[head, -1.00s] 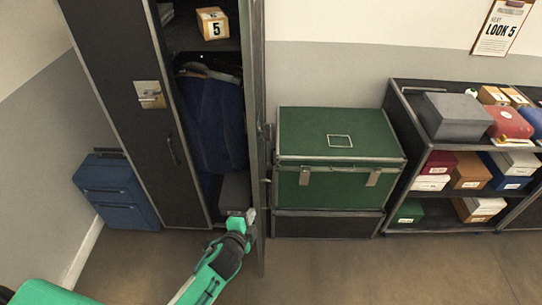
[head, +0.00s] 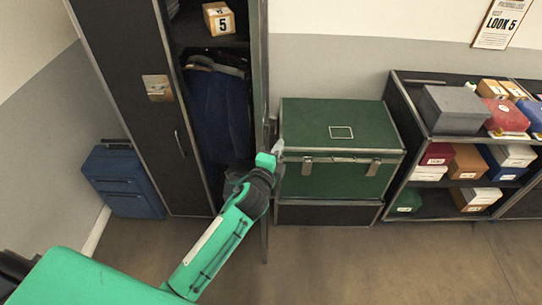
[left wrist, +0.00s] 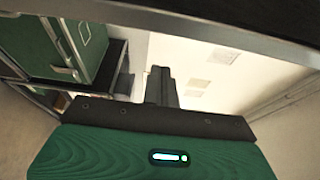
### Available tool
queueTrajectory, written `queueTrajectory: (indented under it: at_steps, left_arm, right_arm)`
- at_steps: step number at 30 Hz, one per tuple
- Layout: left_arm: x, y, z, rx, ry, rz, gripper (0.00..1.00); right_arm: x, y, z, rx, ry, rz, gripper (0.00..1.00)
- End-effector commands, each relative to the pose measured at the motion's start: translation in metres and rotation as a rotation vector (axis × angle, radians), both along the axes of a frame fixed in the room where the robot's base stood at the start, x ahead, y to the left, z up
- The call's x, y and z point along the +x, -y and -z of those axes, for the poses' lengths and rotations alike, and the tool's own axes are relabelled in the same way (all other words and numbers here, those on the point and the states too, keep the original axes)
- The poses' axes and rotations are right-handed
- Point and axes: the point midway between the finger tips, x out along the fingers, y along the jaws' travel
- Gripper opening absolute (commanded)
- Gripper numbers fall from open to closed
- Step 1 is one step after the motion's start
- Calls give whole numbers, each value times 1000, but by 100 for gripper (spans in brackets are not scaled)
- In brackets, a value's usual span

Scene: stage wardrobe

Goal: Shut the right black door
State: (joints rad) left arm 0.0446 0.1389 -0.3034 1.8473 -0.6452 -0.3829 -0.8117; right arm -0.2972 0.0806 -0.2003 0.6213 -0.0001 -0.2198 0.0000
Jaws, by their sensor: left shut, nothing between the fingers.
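The right black door (head: 260,75) of the tall black wardrobe stands open in the head view, seen almost edge-on as a narrow dark strip. The shut left door (head: 125,90) is to its left. My left gripper (head: 276,154) is shut and empty, in front of the open door's strip, its tips just right of it. I cannot tell whether it touches the door. Its closed fingers (left wrist: 160,85) also show in the left wrist view. My left arm hides the lower middle of the door. My right gripper is not in view.
Blue clothing (head: 220,115) hangs inside the wardrobe, below a box marked 5 (head: 219,19). A green trunk (head: 340,140) stands close right of the door. A shelf unit (head: 408,150) with boxes is farther right. A blue suitcase (head: 122,180) stands at the left.

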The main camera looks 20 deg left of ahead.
Motion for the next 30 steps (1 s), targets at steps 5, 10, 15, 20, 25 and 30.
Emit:
queueTrajectory:
  at_steps: [5,10,15,20,25,30]
  left_arm:
    - [2,-20,-3,3,-3,-1,0]
    - [-2,-34,-1,1,-1,0,0]
    - [-3,-38,0,0,-1,0,0]
    - [-3,-38,1,0,-1,0,0]
    - [-4,-39,1,1,-1,1,0]
    - [-7,-48,1,2,-2,8,0]
  right_arm:
    - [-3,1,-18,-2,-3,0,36]
    - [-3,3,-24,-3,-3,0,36]
    - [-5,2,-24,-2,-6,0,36]
    - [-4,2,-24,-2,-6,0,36]
    - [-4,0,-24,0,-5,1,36]
    - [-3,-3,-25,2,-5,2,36]
